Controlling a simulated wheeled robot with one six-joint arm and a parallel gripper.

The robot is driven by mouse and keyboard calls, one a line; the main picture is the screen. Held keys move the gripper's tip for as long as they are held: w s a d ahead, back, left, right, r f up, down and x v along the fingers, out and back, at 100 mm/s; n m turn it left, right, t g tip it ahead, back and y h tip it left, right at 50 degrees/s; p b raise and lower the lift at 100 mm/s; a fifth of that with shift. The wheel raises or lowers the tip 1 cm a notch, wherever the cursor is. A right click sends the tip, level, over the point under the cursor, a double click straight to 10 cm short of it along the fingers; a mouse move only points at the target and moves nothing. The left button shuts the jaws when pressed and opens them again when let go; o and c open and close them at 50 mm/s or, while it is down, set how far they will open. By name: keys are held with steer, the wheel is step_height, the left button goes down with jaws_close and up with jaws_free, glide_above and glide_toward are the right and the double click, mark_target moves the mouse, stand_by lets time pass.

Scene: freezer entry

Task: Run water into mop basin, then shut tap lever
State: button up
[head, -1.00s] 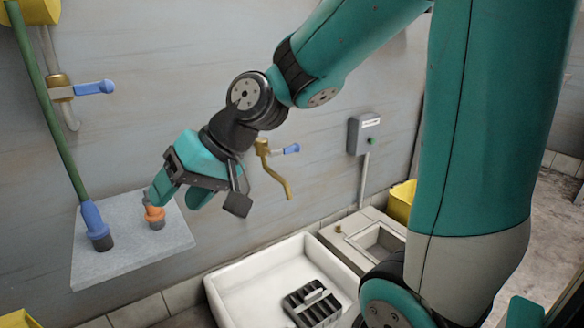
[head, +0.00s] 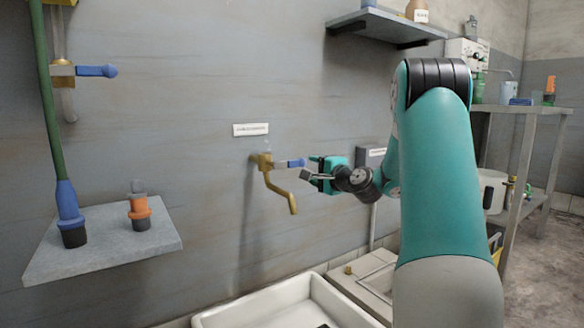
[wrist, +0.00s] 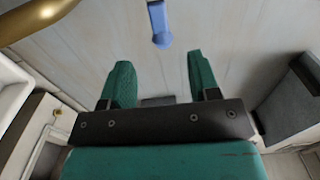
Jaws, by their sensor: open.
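The brass tap (head: 272,182) sticks out from the wall with its spout bent down. Its blue lever (head: 290,163) points to the right, and no stream shows at the spout. The white mop basin (head: 222,317) is below, with only its upper part in view. My gripper (head: 311,169) is open and empty, just right of the lever's end. In the wrist view, the blue lever (wrist: 160,30) lies ahead of the two green fingertips (wrist: 160,72), roughly centred between them and apart from both. Part of the brass spout (wrist: 38,18) shows at upper left there.
A stone ledge (head: 100,258) at left holds an orange fitting (head: 139,208) and a green hose with a blue end (head: 67,205). A second blue-handled valve (head: 95,71) is above. A grey box (head: 370,156) is on the wall behind my arm. A wall shelf (head: 375,24) is above.

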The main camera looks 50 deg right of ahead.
mark_target(297, 164)
steer(key=b+x, duration=0.2)
steer(key=x, duration=0.8)
steer(key=shift+w+a+f, duration=0.1)
steer(key=shift+w, duration=0.25)
steer(key=shift+w+d, duration=0.2)
steer(key=shift+w, duration=0.5)
steer(key=shift+c, duration=0.5)
jaws_close()
